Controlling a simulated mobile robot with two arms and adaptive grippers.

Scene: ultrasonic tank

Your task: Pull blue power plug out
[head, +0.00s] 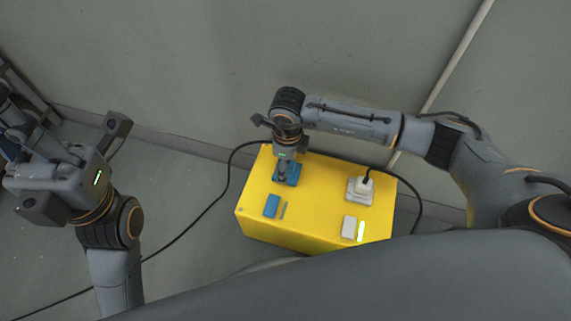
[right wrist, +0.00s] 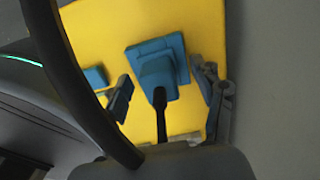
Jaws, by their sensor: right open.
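The blue power plug (head: 293,171) sits in a blue socket on top of the yellow box (head: 318,212). My right gripper (head: 283,165) is above it, pointing down, and partly covers it in the head view. In the right wrist view the blue plug (right wrist: 158,76) lies between the two spread fingers of the right gripper (right wrist: 167,95), with a gap on each side. A black cable leaves the plug toward the camera. My left gripper (head: 77,163) is at the left of the head view, fingers apart and empty, away from the box.
A white plug (head: 361,187) sits in a white socket on the box's right side. A blue switch (head: 271,206) and a white switch (head: 348,227), beside a lit green bar, are on the near side. A black cable (head: 205,211) runs along the floor. A wall stands behind.

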